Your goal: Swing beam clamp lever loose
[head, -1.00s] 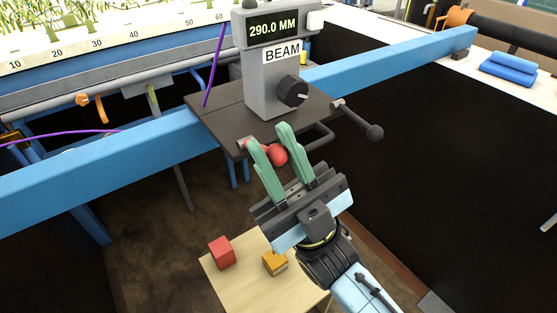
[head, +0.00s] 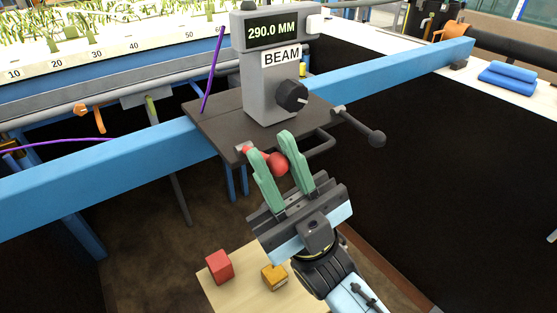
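The beam clamp lever shows as a red ball knob (head: 278,164) on a short stub at the front edge of the dark carriage plate (head: 218,128). My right gripper (head: 268,147) has its two green fingers on either side of the red knob. A finger partly hides the knob and its stub, and I cannot tell whether both fingers press on it. The carriage sits on the blue beam (head: 110,168) under a grey housing (head: 268,85) marked BEAM, with a display (head: 273,31) reading 290.0 MM. My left gripper is not in view.
A black-knobbed handle (head: 362,129) sticks out at the plate's right. A small wooden table (head: 238,290) below holds a red block (head: 219,266) and an orange block (head: 274,277). Blue folded cloths (head: 508,75) lie on the white ledge at right. A purple line (head: 212,72) rises beside the housing.

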